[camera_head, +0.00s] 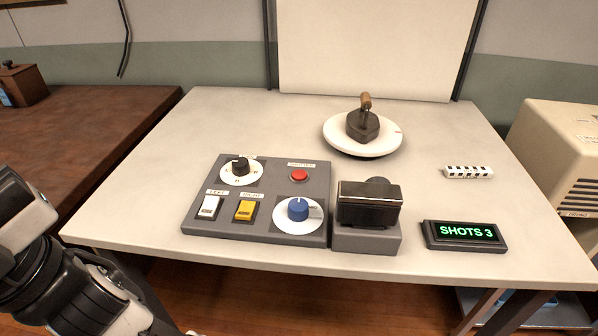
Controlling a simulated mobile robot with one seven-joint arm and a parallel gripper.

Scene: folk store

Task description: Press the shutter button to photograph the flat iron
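A grey control panel (262,235) lies on the front left of the white table. It carries a red round button (299,175), a label above it too small to read surely, a black knob (240,164), a blue knob (298,209), a white switch (209,206) and a yellow switch (245,210). The dark flat iron (363,126) with a wooden handle stands on a round white plate (340,138) in front of a white backdrop. A black camera (369,204) sits on a grey block right of the panel. My arm shows at lower left; my gripper's fingertips are not visible.
A small display (465,235) reads "SHOTS 3" at front right. A black-and-white marked bar (468,172) lies behind it. A beige machine (560,150) stands at right, a brown table (95,130) at left. The white table's left side (170,150) is clear.

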